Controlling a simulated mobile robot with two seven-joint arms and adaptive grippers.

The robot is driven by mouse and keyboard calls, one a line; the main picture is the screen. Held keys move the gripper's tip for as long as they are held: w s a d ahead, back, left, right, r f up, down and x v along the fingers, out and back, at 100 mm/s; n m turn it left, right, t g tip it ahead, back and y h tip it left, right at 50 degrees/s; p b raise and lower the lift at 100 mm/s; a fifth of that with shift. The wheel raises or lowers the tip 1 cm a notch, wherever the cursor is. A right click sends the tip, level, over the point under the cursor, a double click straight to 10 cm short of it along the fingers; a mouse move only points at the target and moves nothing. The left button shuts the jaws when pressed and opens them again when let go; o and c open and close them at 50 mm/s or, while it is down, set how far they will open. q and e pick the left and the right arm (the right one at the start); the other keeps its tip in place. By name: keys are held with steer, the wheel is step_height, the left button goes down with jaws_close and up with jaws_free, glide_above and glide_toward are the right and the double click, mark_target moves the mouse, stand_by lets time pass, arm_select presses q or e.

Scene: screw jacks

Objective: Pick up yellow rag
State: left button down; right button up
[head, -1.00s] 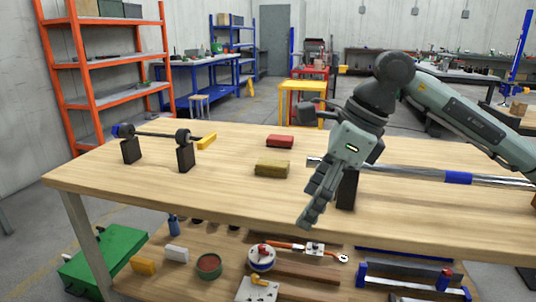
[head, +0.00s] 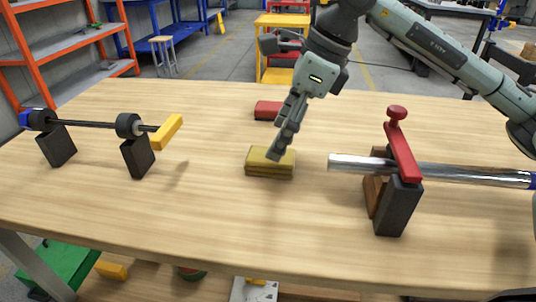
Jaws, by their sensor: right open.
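The yellow rag (head: 268,170) is a folded, block-like bundle lying on the wooden table near its middle. My right gripper (head: 279,155) points down at the rag's top right part, its fingers overlapping the rag in the picture. The gripper is open; I cannot tell whether the fingers touch the rag. A red rag (head: 266,110) lies behind the yellow one, partly beside the gripper. My left gripper is not in view.
A metal bar (head: 350,163) with a red clamp (head: 401,145) rests on a dark block (head: 396,207) at right. A rod with a yellow handle (head: 168,132) rests on two dark blocks (head: 138,158) at left. The table's front (head: 240,235) is clear.

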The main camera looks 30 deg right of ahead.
mark_target(270, 161)
steer(key=shift+w+a+f, duration=0.1)
steer(key=shift+f, duration=0.4)
steer(key=x, duration=0.4)
steer(key=shift+w+d+f, duration=0.25)
steer(key=shift+w+f, duration=0.05)
steer(key=shift+f, duration=0.15)
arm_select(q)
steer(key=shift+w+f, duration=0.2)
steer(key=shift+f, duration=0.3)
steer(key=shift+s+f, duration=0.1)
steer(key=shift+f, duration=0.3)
arm_select(e)
steer(key=shift+f, duration=0.25)
steer(key=c, duration=1.2)
